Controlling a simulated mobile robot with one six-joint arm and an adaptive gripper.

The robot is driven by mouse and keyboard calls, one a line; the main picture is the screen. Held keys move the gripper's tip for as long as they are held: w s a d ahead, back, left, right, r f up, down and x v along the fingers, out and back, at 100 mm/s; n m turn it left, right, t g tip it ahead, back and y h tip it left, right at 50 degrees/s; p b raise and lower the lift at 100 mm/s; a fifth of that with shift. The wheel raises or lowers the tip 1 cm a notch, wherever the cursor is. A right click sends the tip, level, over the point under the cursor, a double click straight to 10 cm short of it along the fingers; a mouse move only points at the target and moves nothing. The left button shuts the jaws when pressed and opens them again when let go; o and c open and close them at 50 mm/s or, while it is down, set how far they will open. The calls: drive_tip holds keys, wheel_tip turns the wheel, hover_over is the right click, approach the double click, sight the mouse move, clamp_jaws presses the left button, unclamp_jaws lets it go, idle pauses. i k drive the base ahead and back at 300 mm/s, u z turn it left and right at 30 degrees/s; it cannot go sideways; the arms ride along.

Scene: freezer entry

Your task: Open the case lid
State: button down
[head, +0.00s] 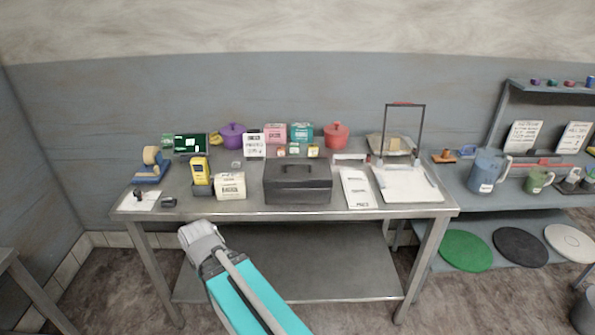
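The case (297,187) is a dark grey box with a handle on its lid (298,169). It stands upright near the front edge of the steel table, around the middle, and its lid is closed. My arm rises from the bottom of the head view and ends in a pale joint in front of the table, left of the case and apart from it. I cannot make out gripper fingers anywhere in the view.
A white box (230,186) stands left of the case, and a paper pad (356,188) lies to its right. A yellow device (200,171), a tape dispenser (152,165) and a framed white tray (407,184) share the table (250,209). Several boxes and pots stand behind.

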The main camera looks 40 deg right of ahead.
sight(291, 172)
drive_tip(key=z, duration=0.05)
drive_tip(key=k, duration=1.7)
drive_tip(key=z, duration=0.7)
drive_tip(key=i, duration=1)
drive_tip(key=u, duration=0.1)
